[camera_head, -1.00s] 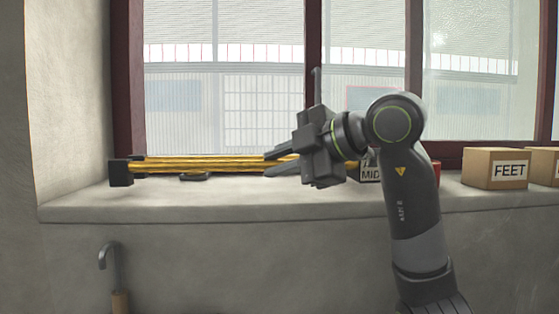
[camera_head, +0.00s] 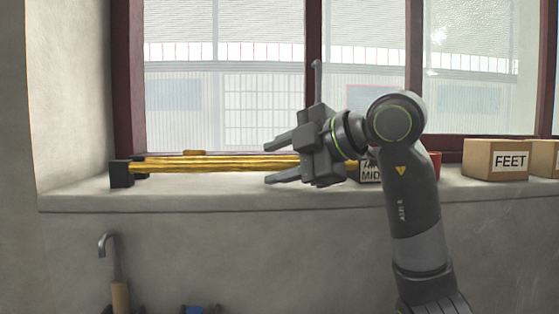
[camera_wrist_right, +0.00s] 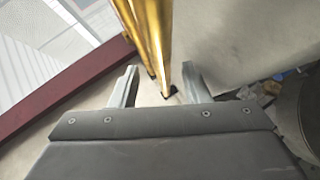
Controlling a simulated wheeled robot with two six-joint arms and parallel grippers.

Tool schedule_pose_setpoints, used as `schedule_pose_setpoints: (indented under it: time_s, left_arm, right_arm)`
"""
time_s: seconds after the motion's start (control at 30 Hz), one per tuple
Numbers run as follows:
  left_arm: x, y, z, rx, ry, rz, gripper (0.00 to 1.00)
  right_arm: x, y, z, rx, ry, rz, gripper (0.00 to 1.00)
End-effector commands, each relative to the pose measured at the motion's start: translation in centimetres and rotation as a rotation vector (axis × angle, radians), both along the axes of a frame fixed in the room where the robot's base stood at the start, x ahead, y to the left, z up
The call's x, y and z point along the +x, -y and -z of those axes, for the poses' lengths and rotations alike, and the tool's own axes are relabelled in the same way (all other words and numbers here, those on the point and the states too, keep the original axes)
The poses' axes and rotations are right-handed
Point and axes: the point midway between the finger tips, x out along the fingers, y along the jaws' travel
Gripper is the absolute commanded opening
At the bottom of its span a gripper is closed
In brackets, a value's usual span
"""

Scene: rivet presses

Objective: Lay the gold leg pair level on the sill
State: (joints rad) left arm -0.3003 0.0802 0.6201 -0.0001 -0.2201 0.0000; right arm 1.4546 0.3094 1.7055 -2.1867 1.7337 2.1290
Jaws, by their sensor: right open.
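The gold leg pair (camera_head: 230,165) lies nearly level along the sill (camera_head: 200,197), with a black block (camera_head: 121,174) at its left end. A small orange tab (camera_head: 194,153) shows just behind it. My left gripper is not in view.
A cardboard box marked FEET (camera_head: 495,160) stands on the sill at right. A box marked MID (camera_head: 370,173) and a red item (camera_head: 436,162) are partly hidden behind my right arm. The window is behind the sill. A hooked handle (camera_head: 110,255) stands below it.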

Motion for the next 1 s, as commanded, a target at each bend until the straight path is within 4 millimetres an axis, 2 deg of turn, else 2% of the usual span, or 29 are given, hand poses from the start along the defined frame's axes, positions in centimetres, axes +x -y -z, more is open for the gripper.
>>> schedule_pose_setpoints:
  time_s: [0.17, 0.37, 1.0]
  left_arm:
    - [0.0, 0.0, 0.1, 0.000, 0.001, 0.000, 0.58]
    - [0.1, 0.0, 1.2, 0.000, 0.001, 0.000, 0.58]
    - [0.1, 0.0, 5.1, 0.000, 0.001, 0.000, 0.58]
  right_arm:
    - [-0.1, 0.2, 0.1, -0.001, -0.003, 0.002, 0.42]
    - [-1.5, 1.9, -0.6, -0.001, 0.004, 0.004, 0.42]
    - [-9.5, 10.9, -5.1, 0.000, 0.002, 0.004, 0.42]
